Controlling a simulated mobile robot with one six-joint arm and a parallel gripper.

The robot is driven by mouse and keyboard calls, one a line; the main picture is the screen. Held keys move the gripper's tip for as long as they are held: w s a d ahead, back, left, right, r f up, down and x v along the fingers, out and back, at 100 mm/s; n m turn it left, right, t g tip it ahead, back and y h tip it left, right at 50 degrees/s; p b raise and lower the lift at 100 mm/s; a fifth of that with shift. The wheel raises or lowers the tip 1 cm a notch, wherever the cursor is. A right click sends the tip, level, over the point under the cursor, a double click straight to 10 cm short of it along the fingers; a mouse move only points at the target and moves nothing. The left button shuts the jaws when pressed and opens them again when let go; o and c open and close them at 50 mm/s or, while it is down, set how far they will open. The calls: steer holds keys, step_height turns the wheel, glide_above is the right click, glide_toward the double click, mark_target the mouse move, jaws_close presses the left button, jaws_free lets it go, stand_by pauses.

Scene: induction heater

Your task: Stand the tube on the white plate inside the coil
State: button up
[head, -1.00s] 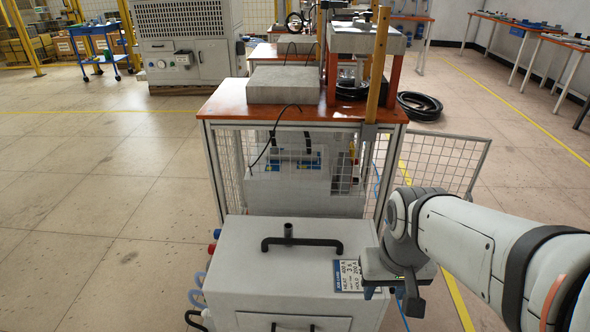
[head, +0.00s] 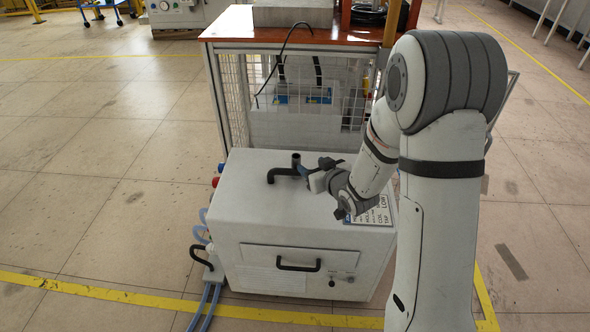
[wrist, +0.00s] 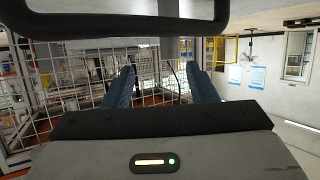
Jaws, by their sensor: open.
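The dark grey tube (head: 296,159) stands upright on top of the white cabinet, beside its black handle (head: 272,175). In the wrist view, what looks like the tube (wrist: 172,46) shows beyond the fingers, roughly between them, with the dark handle (wrist: 120,30) across the top. My gripper (head: 312,168) is open, low over the cabinet top, just right of the tube. Its blue fingers (wrist: 163,85) have nothing visible between them. The gap to the tube is hard to judge. I cannot make out the coil or white plate in the current views.
The white cabinet (head: 235,205) stands before a wooden-topped table (head: 235,24) with mesh sides. A label sheet (head: 382,212) lies on the cabinet's right.

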mark_target(299, 160)
steer(key=shift+w+a+f+y, duration=0.15)
steer(key=shift+a+f+y, duration=0.3)
steer(key=shift+a+y, duration=0.2)
steer(key=b+x, duration=0.2)
steer(key=x, duration=0.5)
steer(key=shift+w+a+r+b, duration=0.15)
steer(key=shift+w+b, duration=0.1)
steer(key=shift+b, duration=0.15)
steer(key=shift+c, duration=0.4)
jaws_close()
